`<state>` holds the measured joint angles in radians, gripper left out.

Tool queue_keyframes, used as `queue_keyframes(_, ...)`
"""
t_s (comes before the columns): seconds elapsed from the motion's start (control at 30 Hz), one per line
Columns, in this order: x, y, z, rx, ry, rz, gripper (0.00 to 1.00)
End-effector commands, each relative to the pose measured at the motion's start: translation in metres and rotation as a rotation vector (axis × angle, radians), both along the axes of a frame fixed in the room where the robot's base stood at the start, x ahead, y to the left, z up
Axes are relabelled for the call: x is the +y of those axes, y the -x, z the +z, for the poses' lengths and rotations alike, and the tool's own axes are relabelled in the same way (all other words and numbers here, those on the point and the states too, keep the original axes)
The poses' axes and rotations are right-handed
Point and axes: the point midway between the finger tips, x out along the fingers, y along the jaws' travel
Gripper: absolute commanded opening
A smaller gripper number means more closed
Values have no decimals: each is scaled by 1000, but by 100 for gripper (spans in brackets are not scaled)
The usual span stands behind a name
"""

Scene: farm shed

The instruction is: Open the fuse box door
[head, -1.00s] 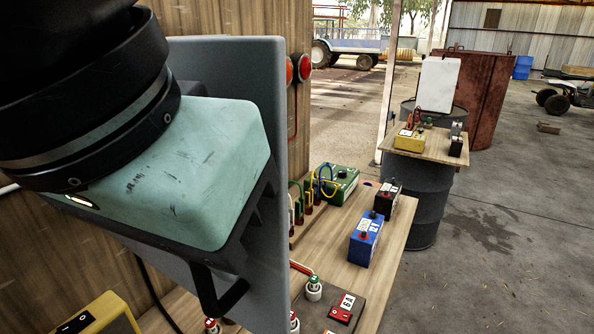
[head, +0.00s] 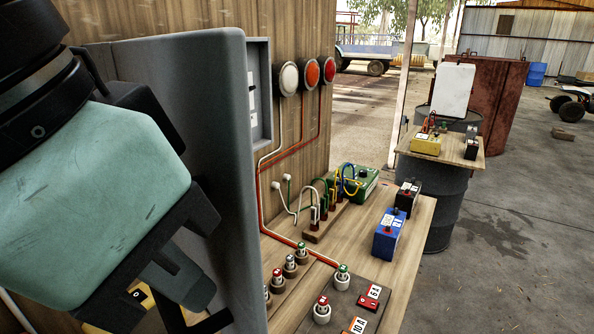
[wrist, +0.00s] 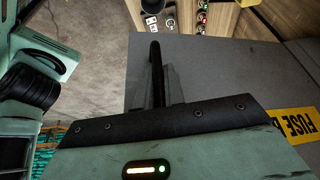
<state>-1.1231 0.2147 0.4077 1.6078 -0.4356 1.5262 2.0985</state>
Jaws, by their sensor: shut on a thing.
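The fuse box door (head: 190,85) is a large grey panel standing swung out from the wooden wall. Behind its far edge, part of the grey box's open inside (head: 259,95) shows in the head view. My gripper (wrist: 158,85) is at the outer face of the door, shut on what looks like its black handle (wrist: 155,60). The exact contact is partly hidden by the gripper body. A yellow label reading "FUSE" (wrist: 292,125) is on the door in the wrist view. The fingertips are hard to make out in the head view.
Below, a wooden bench (head: 365,240) holds wired terminals, switches and a blue battery (head: 390,235).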

Motion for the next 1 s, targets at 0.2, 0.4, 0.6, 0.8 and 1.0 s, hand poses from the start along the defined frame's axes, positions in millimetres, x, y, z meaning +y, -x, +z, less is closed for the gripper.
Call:
queue_keyframes(0.2,0,1,1,2,0,2,32)
queue_keyframes(0.4,0,0,0,1,0,1,32)
queue_keyframes(0.6,0,0,0,1,0,1,32)
queue_keyframes(0.8,2,4,9,1,-1,1,32)
queue_keyframes(1.0,10,17,44,1,-5,3,32)
